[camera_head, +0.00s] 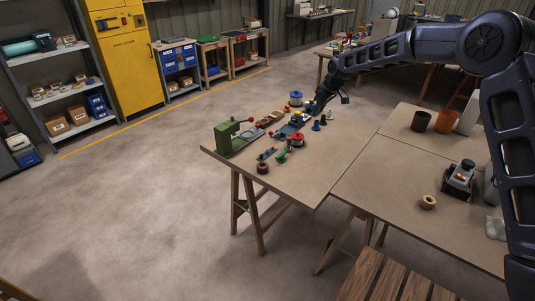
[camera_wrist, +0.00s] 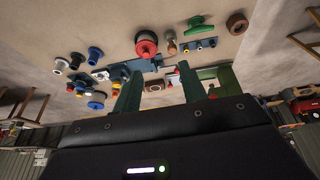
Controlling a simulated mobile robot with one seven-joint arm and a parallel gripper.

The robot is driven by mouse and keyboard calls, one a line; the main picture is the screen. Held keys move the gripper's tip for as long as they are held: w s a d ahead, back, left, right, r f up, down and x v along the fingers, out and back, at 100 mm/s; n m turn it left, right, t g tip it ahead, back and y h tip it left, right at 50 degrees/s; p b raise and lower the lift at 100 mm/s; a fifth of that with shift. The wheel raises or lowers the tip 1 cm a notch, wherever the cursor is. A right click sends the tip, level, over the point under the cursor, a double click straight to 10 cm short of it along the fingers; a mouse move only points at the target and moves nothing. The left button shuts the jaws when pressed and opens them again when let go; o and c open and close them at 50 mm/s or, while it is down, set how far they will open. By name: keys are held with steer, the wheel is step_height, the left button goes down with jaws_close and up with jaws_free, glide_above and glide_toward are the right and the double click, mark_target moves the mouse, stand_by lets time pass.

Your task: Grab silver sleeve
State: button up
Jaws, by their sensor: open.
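A small pale, silvery sleeve (camera_wrist: 61,65) stands on the table at the left of the wrist view, at the end of a short row with a dark sleeve (camera_wrist: 77,61) and a blue one (camera_wrist: 95,55). In the head view the silvery sleeve (camera_head: 330,115) is small, near my gripper. My gripper (camera_wrist: 159,72) is open, with its two green fingers apart and nothing held between them. In the wrist view the sleeve lies well left of both fingers. In the head view my gripper (camera_head: 317,104) hangs over the table's far part.
A red spool (camera_wrist: 146,43) stands beyond the fingertips; a blue spool (camera_wrist: 96,100) is left of them. A green press (camera_head: 232,137) stands at the table's left edge. A brown ring (camera_head: 262,168) lies near the front.

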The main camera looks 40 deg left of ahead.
mark_target(268, 151)
steer(key=s+a+f+n, duration=0.1)
steer(key=s+a+f, duration=0.2)
steer(key=a+f, duration=0.3)
steer(key=s+a+f+n+g, duration=0.1)
steer(key=s+a+f, duration=0.3)
steer(key=f, duration=0.6)
steer(key=s+a+f, duration=0.3)
steer(key=a+f, duration=0.5)
steer(key=a, duration=0.1)
steer(key=shift+s+n, duration=0.25)
steer(key=shift+n, duration=0.15)
steer(key=shift+r, duration=0.1)
steer(key=shift+c, duration=0.2)
jaws_close()
